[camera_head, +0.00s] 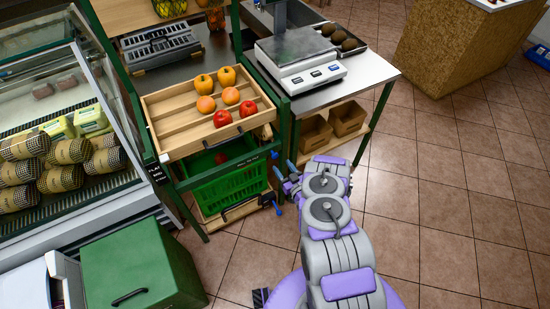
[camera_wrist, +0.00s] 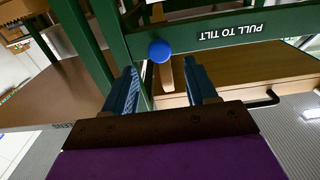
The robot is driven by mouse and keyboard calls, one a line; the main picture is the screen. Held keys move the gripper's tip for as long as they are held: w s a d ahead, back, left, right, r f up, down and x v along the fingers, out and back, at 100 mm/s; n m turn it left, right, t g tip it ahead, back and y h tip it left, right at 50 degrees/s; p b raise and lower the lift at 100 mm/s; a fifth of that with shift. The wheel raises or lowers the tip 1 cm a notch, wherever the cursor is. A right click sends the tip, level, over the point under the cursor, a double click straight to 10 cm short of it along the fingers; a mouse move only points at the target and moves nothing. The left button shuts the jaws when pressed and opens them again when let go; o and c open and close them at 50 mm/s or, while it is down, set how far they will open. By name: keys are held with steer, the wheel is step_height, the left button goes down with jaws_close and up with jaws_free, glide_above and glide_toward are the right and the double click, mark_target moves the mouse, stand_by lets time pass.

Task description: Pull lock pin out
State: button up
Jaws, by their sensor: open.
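A round blue knob, the likely lock pin (camera_wrist: 160,51), sits on a green frame bar (camera_wrist: 235,30) in the wrist view. Beside it the bar carries white upside-down text reading PULL TO TILT. My gripper (camera_wrist: 161,88) is open, with the knob showing between and beyond its two blue fingers. I see no contact with it. In the head view my gripper (camera_head: 287,180) is at the right side of the green stand. A small blue knob (camera_head: 275,154) shows on the stand near the fingers; I cannot tell if it is the same one.
A tilted wooden tray (camera_head: 170,128) with apples and orange fruit tops the stand, above a green crate (camera_head: 232,182). A scale table (camera_head: 345,82) stands to the right, a glass display case (camera_head: 75,205) to the left, and a green box (camera_head: 140,265) in front. Tiled floor (camera_head: 440,190) is clear at right.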

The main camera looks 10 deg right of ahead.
mark_target(276, 157)
steer(key=b+x, duration=0.2)
steer(key=x, duration=0.5)
steer(key=shift+w, duration=0.25)
jaws_close()
stand_by(0.3)
